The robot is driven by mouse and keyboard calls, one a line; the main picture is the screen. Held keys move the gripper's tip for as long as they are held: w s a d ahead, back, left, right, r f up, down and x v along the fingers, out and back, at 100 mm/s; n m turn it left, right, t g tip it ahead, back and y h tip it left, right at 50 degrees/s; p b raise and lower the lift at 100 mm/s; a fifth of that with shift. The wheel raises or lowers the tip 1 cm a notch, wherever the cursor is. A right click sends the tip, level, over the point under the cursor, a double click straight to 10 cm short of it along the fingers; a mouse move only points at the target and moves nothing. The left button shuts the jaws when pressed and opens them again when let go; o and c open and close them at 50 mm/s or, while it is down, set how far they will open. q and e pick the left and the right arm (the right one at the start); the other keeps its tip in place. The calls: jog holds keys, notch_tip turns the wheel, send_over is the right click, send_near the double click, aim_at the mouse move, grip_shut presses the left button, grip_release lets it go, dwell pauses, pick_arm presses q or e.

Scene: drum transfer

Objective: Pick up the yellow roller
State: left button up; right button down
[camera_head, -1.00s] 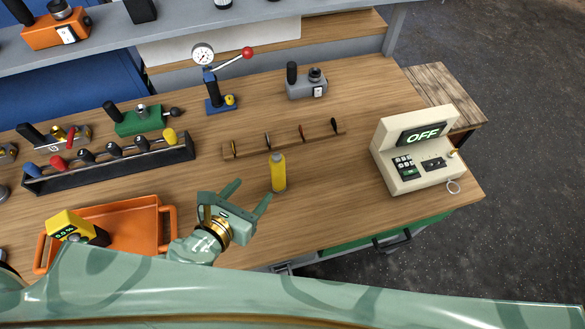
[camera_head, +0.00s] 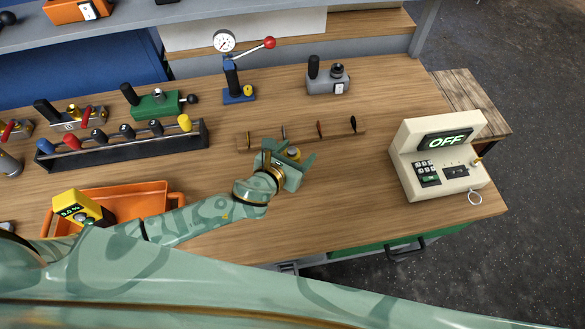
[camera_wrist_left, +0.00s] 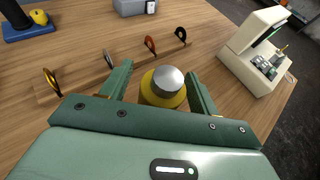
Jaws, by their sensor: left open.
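The yellow roller (camera_head: 293,153) stands upright on the wooden bench, mostly hidden behind my left gripper in the head view. In the left wrist view the roller (camera_wrist_left: 163,87) shows its silver top and yellow rim between the two green fingers. My left gripper (camera_head: 291,154) is open, with one finger on each side of the roller. A small gap seems to show on each side; contact cannot be told for sure. The roller's lower part is hidden by the gripper. My right gripper is not in view.
A wooden rack (camera_head: 340,136) with several small hooks lies just behind the roller. The cream box reading OFF (camera_head: 440,155) stands at the right. A blue press (camera_head: 238,92), a grey device (camera_head: 327,80), a black tool rack (camera_head: 125,142) and an orange tray (camera_head: 175,199) surround it.

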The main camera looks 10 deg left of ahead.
pick_arm(q)
jog(key=c, duration=1.3)
grip_shut()
jog(key=shift+r, duration=0.15)
